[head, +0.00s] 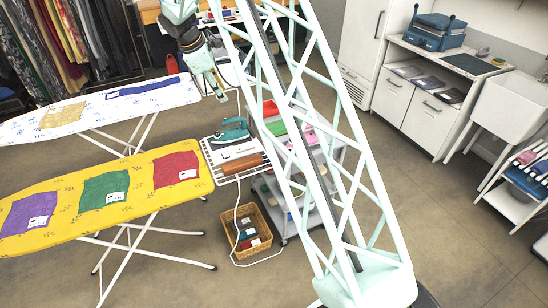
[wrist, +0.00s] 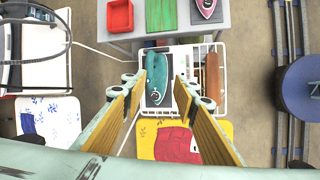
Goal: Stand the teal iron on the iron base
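The teal iron (head: 233,132) rests on the white wire rack (head: 208,158) at the right end of the yellow ironing board. In the wrist view the iron (wrist: 157,72) lies lengthwise between my fingertips in the picture. My gripper (head: 221,96) is open and empty; in the head view it hangs above and a little left of the iron. The wrist view shows both padded fingers (wrist: 158,88) spread wide, apart from the iron. A dark plate shows beside the iron on the rack; I cannot tell whether it is the iron base.
A brown roll (wrist: 212,74) lies on the rack, right of the iron. A grey cart (wrist: 139,18) behind holds a red tray (wrist: 120,15), a green item and a pink iron (wrist: 206,8). A wicker basket (head: 249,247) stands below. Yellow (head: 128,179) and white boards lie left.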

